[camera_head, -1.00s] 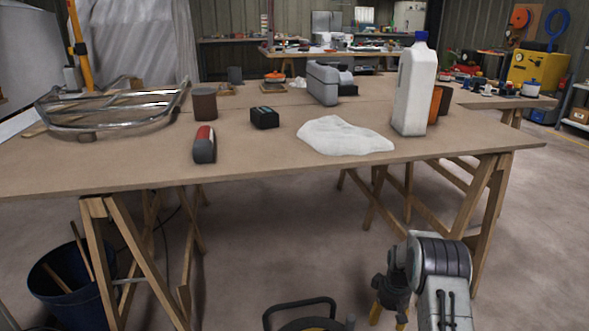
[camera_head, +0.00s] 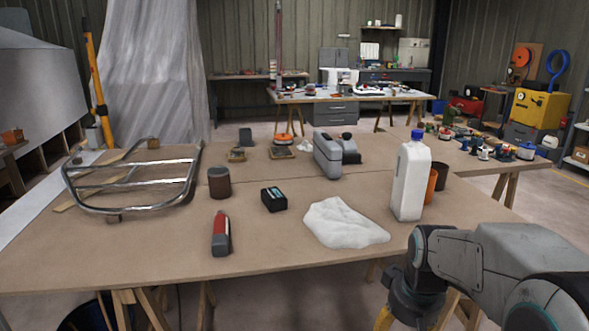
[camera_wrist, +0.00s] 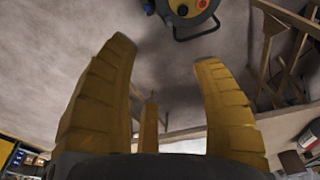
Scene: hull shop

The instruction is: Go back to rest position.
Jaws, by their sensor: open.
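My gripper shows in the wrist view (camera_wrist: 165,75) with its yellow ribbed fingers spread apart and nothing between them. Concrete floor shows past the fingers. In the head view my arm is at the lower right, in front of the table's near right edge. Only a bit of yellow finger (camera_head: 384,318) shows there, cut off by the bottom of the picture.
The wooden table (camera_head: 130,258) carries a white bottle (camera_head: 408,185), a white cloth (camera_head: 343,224), a red and grey tool (camera_head: 221,234), a black box (camera_head: 273,198), a grey canister (camera_head: 327,156) and a metal frame (camera_head: 130,182). A cable reel (camera_wrist: 186,10) stands on the floor.

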